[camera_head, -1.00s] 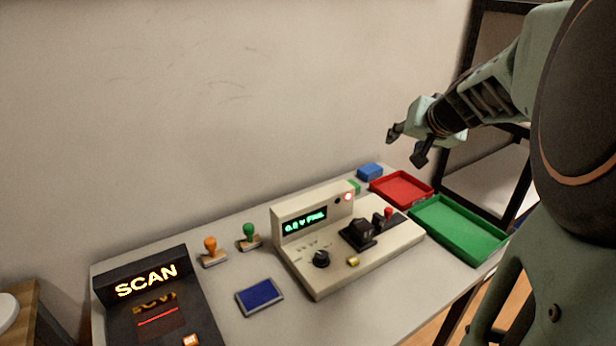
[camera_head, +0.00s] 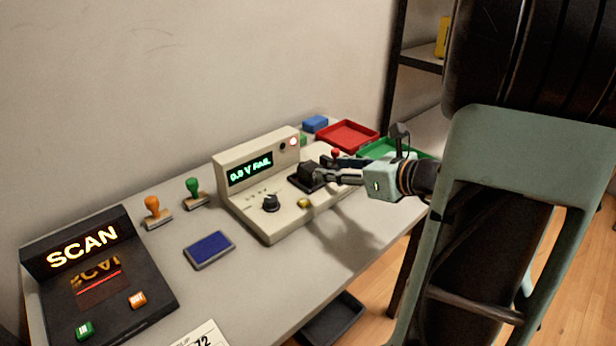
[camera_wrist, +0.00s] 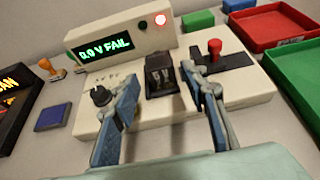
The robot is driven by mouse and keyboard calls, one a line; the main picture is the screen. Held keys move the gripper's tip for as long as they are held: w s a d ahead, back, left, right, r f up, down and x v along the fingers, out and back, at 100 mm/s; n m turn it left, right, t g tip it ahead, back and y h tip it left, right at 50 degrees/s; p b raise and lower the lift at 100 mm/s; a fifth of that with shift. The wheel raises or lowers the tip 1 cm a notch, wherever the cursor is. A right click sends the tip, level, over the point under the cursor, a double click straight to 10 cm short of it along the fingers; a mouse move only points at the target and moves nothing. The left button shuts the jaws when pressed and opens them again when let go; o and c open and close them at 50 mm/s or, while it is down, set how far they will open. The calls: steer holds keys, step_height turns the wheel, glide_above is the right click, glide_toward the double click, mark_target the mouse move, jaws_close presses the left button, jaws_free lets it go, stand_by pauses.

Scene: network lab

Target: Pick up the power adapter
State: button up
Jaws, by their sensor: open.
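The power adapter, a black block (camera_head: 311,171), sits in a dark socket on the beige tester (camera_head: 262,218). In the wrist view the adapter (camera_wrist: 160,73) has a pale label on its front and stands upright near the picture's middle. My gripper (camera_head: 326,168) is open, its fingers pointing at the adapter from the right in the head view. In the wrist view my gripper (camera_wrist: 160,80) has one finger to each side of the adapter, with visible gaps. The fingers partly overlap the adapter in the head view, and I cannot tell whether either touches it.
A red-knobbed lever (camera_wrist: 214,48) stands right of the adapter. Red (camera_head: 347,134) and green (camera_head: 379,148) trays lie behind. Stamps, a blue pad (camera_head: 209,248) and a scanner (camera_head: 98,270) are left.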

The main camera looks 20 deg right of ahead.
mark_target(313, 167)
steer(key=b+x, duration=0.2)
steer(key=x, duration=0.7)
steer(key=shift+w+a+f+b, duration=0.2)
steer(key=shift+a+f+b, duration=0.05)
steer(key=shift+b, duration=0.05)
steer(key=shift+r, duration=0.1)
steer(key=c, duration=1.1)
